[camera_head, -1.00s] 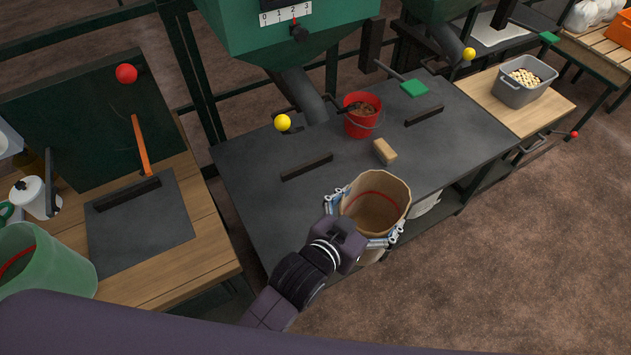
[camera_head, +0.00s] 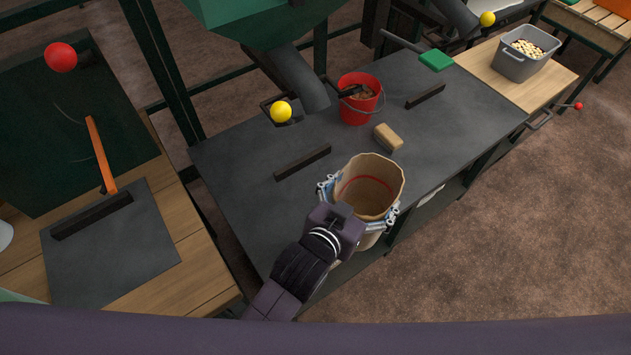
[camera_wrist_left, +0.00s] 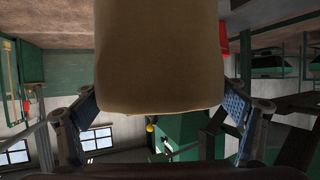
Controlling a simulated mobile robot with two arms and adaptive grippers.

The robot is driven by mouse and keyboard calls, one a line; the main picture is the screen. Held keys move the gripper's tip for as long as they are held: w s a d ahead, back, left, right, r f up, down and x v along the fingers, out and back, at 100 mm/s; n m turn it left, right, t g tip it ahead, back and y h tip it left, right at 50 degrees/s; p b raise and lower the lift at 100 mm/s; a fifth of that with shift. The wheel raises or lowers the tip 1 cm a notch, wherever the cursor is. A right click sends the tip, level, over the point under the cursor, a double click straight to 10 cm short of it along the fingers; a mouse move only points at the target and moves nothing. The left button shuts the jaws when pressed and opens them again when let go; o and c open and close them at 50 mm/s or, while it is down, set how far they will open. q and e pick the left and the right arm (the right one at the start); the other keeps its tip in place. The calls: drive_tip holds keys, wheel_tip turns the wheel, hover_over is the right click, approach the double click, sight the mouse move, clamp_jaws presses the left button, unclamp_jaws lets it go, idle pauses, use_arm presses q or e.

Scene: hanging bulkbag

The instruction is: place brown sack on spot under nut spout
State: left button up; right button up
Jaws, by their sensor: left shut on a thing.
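The brown sack (camera_head: 371,190) is open at the top, with a red line around its inside. My left gripper (camera_head: 358,222) is shut on the sack, with blue-padded fingers on its two sides. The sack is upright at the front edge of the dark table (camera_head: 400,160); I cannot tell if it touches the top. In the left wrist view the sack (camera_wrist_left: 158,55) fills the upper middle between the fingers. A grey spout (camera_head: 300,80) comes down from a green hopper (camera_head: 250,18) at the table's back. My right gripper is not in view.
A red bucket (camera_head: 358,100) stands near the spout. A tan block (camera_head: 387,137) and two dark bars (camera_head: 302,162) lie on the table. A yellow ball knob (camera_head: 281,111) is beside the spout. A grey bin (camera_head: 525,55) of nuts is at the right. The table's middle is mostly clear.

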use_arm(q)
drive_tip(key=w+a+f+p, duration=0.1)
drive_tip(key=w+a+p, duration=0.1)
drive_tip(key=w+a, duration=0.8)
drive_tip(key=w, duration=0.4)
drive_tip(key=shift+w+a+f, duration=0.25)
drive_tip(key=shift+f, duration=0.05)
drive_tip(key=shift+f, duration=0.15)
drive_tip(key=o, duration=1.4)
drive_tip(key=shift+c, duration=0.2)
